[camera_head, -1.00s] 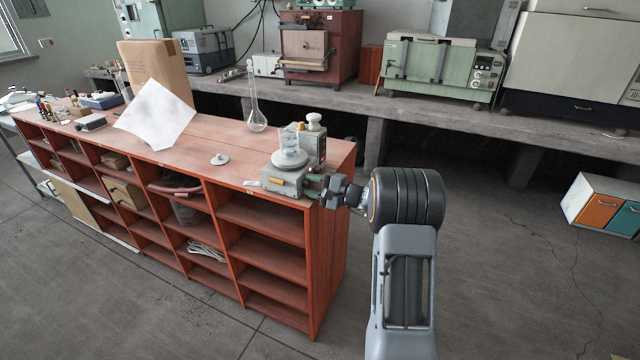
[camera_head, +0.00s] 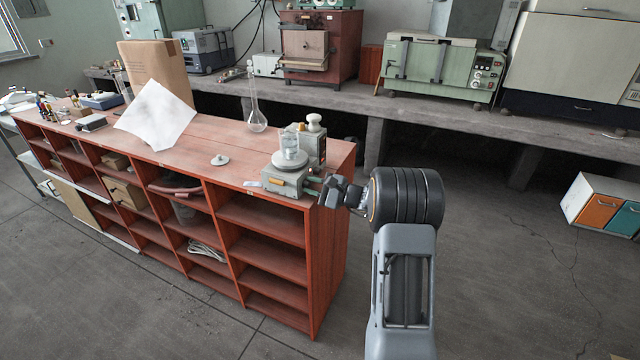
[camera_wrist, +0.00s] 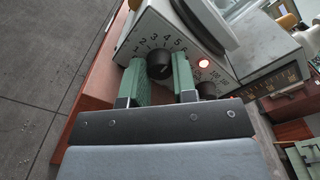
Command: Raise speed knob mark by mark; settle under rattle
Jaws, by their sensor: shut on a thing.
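The stirrer (camera_head: 284,180) is a small grey-green device with a round plate, at the right end of the red wooden bench. In the head view my gripper (camera_head: 318,186) reaches the stirrer's right side.
A small white round lid-like piece (camera_head: 220,160) lies left of the stirrer. A tall glass flask (camera_head: 257,112) stands behind it. A white sheet (camera_head: 157,116) leans on a cardboard box (camera_head: 155,66). Floor right of the bench is open.

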